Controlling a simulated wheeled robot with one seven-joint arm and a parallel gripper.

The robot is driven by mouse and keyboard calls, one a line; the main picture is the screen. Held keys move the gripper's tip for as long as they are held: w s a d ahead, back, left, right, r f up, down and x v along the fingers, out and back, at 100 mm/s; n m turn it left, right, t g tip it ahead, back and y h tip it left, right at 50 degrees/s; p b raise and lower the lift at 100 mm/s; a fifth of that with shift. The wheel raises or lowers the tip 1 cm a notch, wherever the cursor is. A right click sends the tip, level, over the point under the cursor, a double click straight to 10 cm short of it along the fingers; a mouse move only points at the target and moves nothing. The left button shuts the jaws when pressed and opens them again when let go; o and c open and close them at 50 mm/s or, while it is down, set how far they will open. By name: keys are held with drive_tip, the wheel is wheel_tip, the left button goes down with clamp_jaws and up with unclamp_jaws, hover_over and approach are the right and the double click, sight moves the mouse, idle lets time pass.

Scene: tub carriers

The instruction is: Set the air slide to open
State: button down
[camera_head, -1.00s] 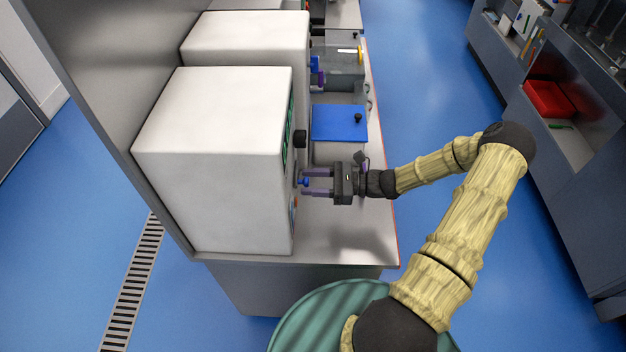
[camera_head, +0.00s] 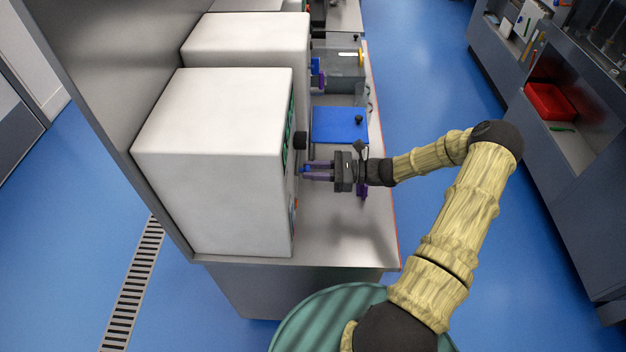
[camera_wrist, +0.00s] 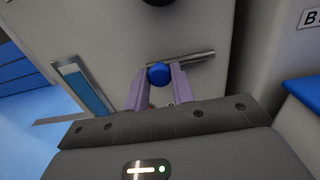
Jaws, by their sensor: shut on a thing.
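The air slide is a small blue knob (camera_wrist: 159,74) on a metal slot (camera_wrist: 197,57) in the front of the near white cabinet (camera_head: 215,150). In the wrist view the knob is at the left end of the visible slot, and the slot runs on to its right. My gripper (camera_wrist: 157,85) has its two purple fingers on either side of the knob, shut on it. In the head view my gripper (camera_head: 308,172) reaches the cabinet front from the right, and the blue knob (camera_head: 307,168) shows at its fingertips. The fingers partly hide the slot. No open marking is readable.
A black dial (camera_head: 300,140) sits on the cabinet front beyond my gripper. A blue-lidded tub (camera_head: 338,124) stands on the bench close beside my gripper. A second white cabinet (camera_head: 245,38) stands behind. The near bench top (camera_head: 335,240) is clear.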

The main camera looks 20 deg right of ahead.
drive_tip(key=shift+w+d, duration=0.15)
drive_tip(key=shift+w, duration=0.2)
drive_tip(key=c, duration=1.2)
unclamp_jaws()
drive_tip(key=shift+d, duration=0.1)
drive_tip(key=shift+o, duration=0.2)
drive_tip(key=b+v, duration=0.4)
drive_tip(key=v, duration=1.3)
drive_tip(key=shift+d, duration=0.15)
drive_tip(key=shift+s, duration=0.1)
